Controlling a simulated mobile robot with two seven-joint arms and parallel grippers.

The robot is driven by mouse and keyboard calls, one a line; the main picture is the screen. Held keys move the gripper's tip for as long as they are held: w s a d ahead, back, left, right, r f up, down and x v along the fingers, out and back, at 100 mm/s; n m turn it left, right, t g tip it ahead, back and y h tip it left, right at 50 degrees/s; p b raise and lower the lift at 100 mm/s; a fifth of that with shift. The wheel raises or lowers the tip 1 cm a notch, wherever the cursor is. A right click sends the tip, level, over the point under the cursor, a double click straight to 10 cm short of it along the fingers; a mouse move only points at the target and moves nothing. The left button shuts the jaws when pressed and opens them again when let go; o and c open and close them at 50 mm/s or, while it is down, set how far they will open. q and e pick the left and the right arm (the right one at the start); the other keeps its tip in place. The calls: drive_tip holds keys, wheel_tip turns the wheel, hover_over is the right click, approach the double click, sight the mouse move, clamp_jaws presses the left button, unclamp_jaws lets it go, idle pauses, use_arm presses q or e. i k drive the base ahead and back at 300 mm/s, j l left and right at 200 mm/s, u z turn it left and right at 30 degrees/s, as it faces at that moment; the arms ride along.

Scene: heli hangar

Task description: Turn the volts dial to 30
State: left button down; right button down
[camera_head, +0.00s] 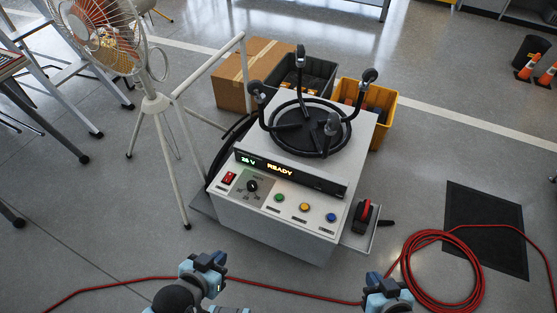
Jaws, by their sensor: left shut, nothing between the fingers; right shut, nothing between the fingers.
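The volts dial (252,185) is a small black knob on the grey sloping front panel of a white power cart (290,245). Small marks surround it, too small to read. Above it, a dark display (290,173) shows a green volts figure, its digits hard to make out, and "READY" in orange. My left gripper (209,261) is shut and empty, below and left of the cart's front, apart from the dial. My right gripper (384,281) is shut and empty, to the lower right of the cart, over the floor.
Beside the dial are a red switch (229,178) and green, yellow and blue buttons (304,207). A black ring with upright posts (304,128) tops the cart. A fan (103,35) stands left. A red cable (440,285) coils right. Floor before the cart is mostly clear.

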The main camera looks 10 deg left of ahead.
sight(252, 186)
drive_tip(key=l, duration=0.25)
drive_tip(key=i+l, duration=0.15)
drive_tip(key=l+u, duration=0.45)
drive_tip(key=i+l+u, duration=0.1)
drive_tip(key=l+u, duration=0.3)
drive_tip(key=i+j+u, duration=0.2)
drive_tip(key=u, duration=0.3)
drive_tip(key=i+j+u, duration=0.1)
drive_tip(key=i+u, duration=0.15)
drive_tip(key=u, duration=0.2)
